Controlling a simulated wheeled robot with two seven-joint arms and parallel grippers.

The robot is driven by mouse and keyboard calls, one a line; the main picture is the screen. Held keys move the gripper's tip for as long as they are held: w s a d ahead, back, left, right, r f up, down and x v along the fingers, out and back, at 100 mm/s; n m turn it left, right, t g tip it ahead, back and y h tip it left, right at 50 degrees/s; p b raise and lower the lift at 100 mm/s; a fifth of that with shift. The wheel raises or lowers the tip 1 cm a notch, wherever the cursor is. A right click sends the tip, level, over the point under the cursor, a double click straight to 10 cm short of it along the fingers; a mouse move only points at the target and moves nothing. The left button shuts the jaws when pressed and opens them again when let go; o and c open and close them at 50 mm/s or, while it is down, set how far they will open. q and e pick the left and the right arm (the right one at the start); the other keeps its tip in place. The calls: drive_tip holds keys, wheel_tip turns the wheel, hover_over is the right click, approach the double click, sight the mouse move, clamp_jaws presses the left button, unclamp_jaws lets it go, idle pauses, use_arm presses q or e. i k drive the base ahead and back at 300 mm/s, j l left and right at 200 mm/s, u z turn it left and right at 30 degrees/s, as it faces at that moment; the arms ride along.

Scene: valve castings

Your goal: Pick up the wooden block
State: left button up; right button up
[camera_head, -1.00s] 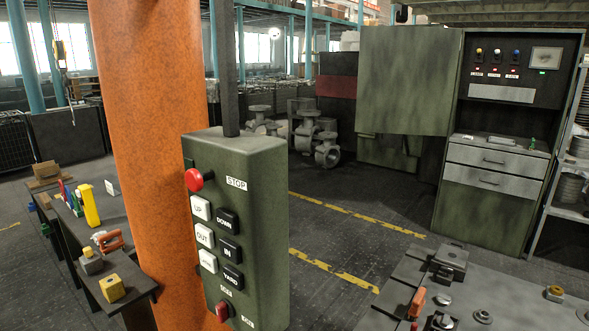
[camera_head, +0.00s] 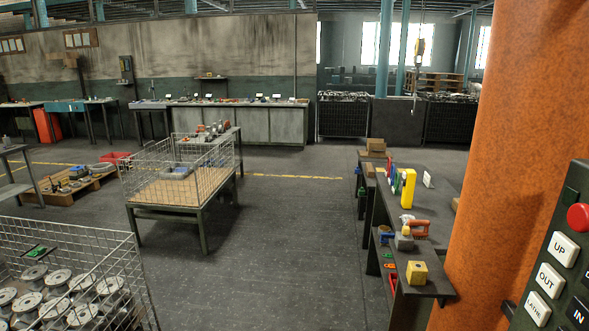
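Light brown blocks that look wooden (camera_head: 375,149) lie stacked at the far end of the dark bench (camera_head: 440,190) on the right. A yellow cube-like block (camera_head: 416,273) with a dark spot on its face sits on a lower shelf at the bench's near end; I cannot tell whether it is wood. Neither of my grippers is in view.
An orange column (camera_head: 520,150) and a green push-button box (camera_head: 560,270) stand close at the right. A mesh-sided cart (camera_head: 166,190) stands left of centre. A mesh crate of metal castings (camera_head: 70,285) is at the lower left. The floor between cart and bench is clear.

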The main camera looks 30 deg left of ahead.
sight(370, 171)
drive_tip(key=u, duration=0.4)
drive_tip(key=i+j+u, duration=0.25)
drive_tip(key=i+j, duration=0.45)
drive_tip(key=i, duration=0.25)
drive_tip(key=i+j+u, duration=0.15)
drive_tip(key=i, duration=0.35)
drive_tip(key=i+j, duration=0.3)
drive_tip(key=i, duration=0.2)
drive_tip(key=i+j+z, duration=0.2)
drive_tip(key=i, duration=2)
drive_tip(key=l, duration=0.1)
